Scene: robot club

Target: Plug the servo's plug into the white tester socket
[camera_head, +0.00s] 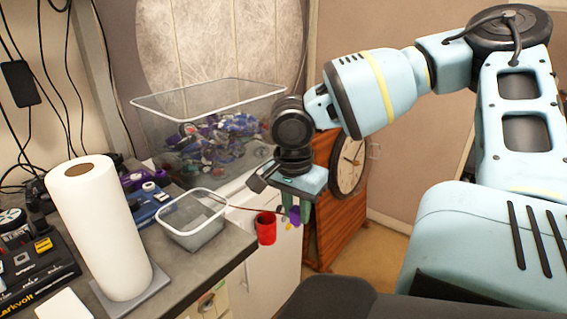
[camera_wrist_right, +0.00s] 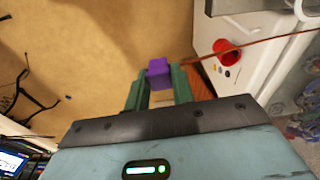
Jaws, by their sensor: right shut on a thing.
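My right gripper (camera_head: 293,209) hangs past the right end of the workbench. In the right wrist view, its fingers (camera_wrist_right: 159,82) are shut on a purple block (camera_wrist_right: 158,68), which I take to be the servo's plug; the block also shows in the head view (camera_head: 295,215). A thin reddish-brown cable (camera_wrist_right: 250,44) runs from the block; in the head view it runs left toward the clear open bin. I cannot make out the servo. I cannot pick out the white tester socket; a black device (camera_head: 32,262) lies at the left of the bench. My left gripper is not in view.
On the bench (camera_head: 215,258) stand a paper-towel roll (camera_head: 100,230), a small clear bin (camera_head: 190,235) and a blue device (camera_head: 150,207). A large clear bin (camera_head: 165,135) of mixed parts stands behind. A red cup (camera_head: 266,229) is close left of the gripper.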

